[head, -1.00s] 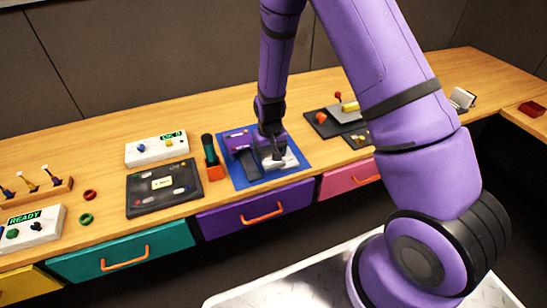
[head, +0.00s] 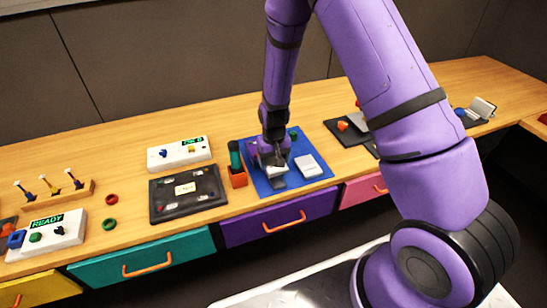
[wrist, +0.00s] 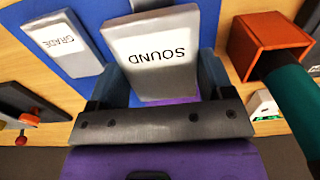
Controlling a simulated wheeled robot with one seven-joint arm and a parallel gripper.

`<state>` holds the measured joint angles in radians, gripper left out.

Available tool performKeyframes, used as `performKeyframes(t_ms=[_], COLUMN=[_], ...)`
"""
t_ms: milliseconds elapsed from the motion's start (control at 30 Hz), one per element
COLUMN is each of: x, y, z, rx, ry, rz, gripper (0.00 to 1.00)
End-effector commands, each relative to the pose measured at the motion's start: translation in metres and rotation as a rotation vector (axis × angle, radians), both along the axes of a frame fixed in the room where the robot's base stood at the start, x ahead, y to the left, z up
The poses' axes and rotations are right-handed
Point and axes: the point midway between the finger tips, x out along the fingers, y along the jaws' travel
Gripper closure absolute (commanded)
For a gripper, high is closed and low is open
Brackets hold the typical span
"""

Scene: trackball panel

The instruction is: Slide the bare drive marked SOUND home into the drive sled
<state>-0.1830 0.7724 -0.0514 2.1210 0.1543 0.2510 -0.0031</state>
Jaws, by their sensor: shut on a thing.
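My gripper (wrist: 160,95) is shut on the grey drive marked SOUND (wrist: 164,75), whose white label appears upside down in the wrist view. In the head view my gripper (head: 268,155) is over the left part of the blue mat (head: 318,181), with the pale drive (head: 276,158) at its tip. A second pale drive (head: 308,166) lies on the mat to the right; its label (wrist: 55,40) looks like GRADE. A grey slab-like piece (head: 278,182) shows in front of the held drive. I cannot tell which thing is the drive sled.
A teal-handled tool stands in an orange holder (head: 238,179) close left of my gripper. A dark panel (head: 188,191) and a white box (head: 180,153) are further left. A black board with an orange piece (head: 342,126) lies to the right.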

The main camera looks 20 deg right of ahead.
Motion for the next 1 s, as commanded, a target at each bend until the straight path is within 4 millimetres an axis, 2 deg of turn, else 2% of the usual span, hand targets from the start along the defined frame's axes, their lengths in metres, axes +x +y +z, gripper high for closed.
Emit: performKeyframes(t_ms=[200, 500, 1000], x=[0.0, 0.0, 0.0], y=[0.0, 0.0, 0.0], z=[-0.02, -0.039, -0.044], rx=[0.0, 0.0, 0.0], ry=[0.002, 0.001, 0.0], rz=[0.001, 0.001, 0.0], gripper=[0.45, 0.45, 0.45])
